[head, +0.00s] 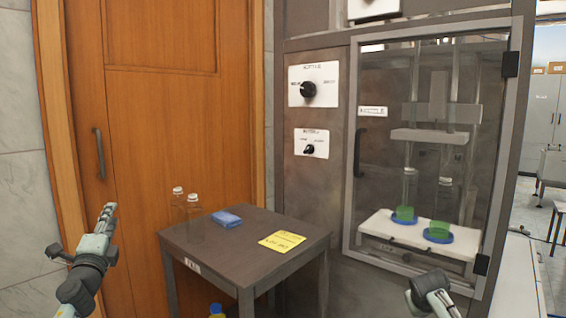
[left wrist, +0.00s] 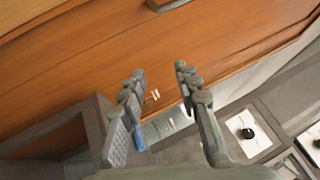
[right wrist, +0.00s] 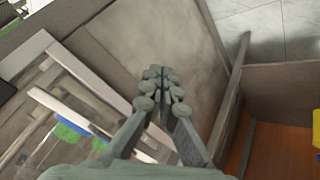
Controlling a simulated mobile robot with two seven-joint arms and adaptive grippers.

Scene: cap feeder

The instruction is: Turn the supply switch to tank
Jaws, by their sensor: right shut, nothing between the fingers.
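Two white plates with black knobs are on the dark cabinet front. The upper plate has a larger knob (head: 309,90) and the lower plate a smaller knob (head: 309,149). Their labels are too blurred to tell which is the supply switch. One black knob (left wrist: 247,133) also shows in the left wrist view. My left gripper (head: 107,212) is open and empty in front of the wooden door, well left of the knobs. Its spread fingers show in the left wrist view (left wrist: 160,74). My right gripper (right wrist: 161,72) is shut and empty, low before the cabinet.
A dark side table (head: 222,244) holds clear bottles (head: 194,219), a blue block (head: 227,218) and a yellow note (head: 282,241). The glazed cabinet door (head: 385,90) is shut, with bottles on blue and green bases inside. A wooden door (head: 160,130) stands left.

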